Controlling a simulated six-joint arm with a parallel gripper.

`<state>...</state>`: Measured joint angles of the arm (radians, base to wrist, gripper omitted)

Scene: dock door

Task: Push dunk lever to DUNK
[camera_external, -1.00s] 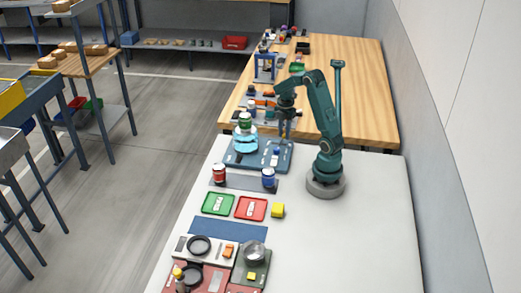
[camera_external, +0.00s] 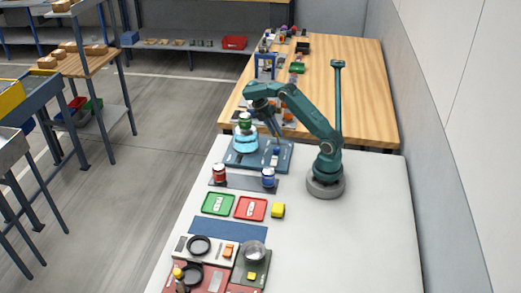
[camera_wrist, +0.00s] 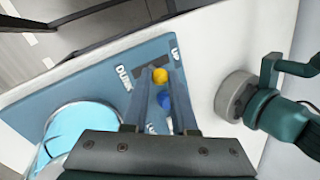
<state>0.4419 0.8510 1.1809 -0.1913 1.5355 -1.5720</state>
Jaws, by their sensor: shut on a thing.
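The blue dunk panel (camera_external: 233,162) lies flat on the white table and also fills the middle of the wrist view (camera_wrist: 90,80). It bears the labels DUNK (camera_wrist: 123,77) and UP (camera_wrist: 174,53). My gripper (camera_external: 279,139) slants down to the right over the panel's right part. In the wrist view its fingers (camera_wrist: 160,72) are shut around the dunk lever's yellow knob (camera_wrist: 161,76), which appears closer to UP. A blue knob (camera_wrist: 164,99) shows between the fingers. The lever's base is hidden. A light-blue tank (camera_external: 245,143) with a green piece on top stands at the panel's left.
A red-banded jar (camera_external: 219,173) and a blue jar (camera_external: 268,178) stand in front of the panel. The table's right part is clear. A wooden table (camera_external: 350,90) adjoins behind.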

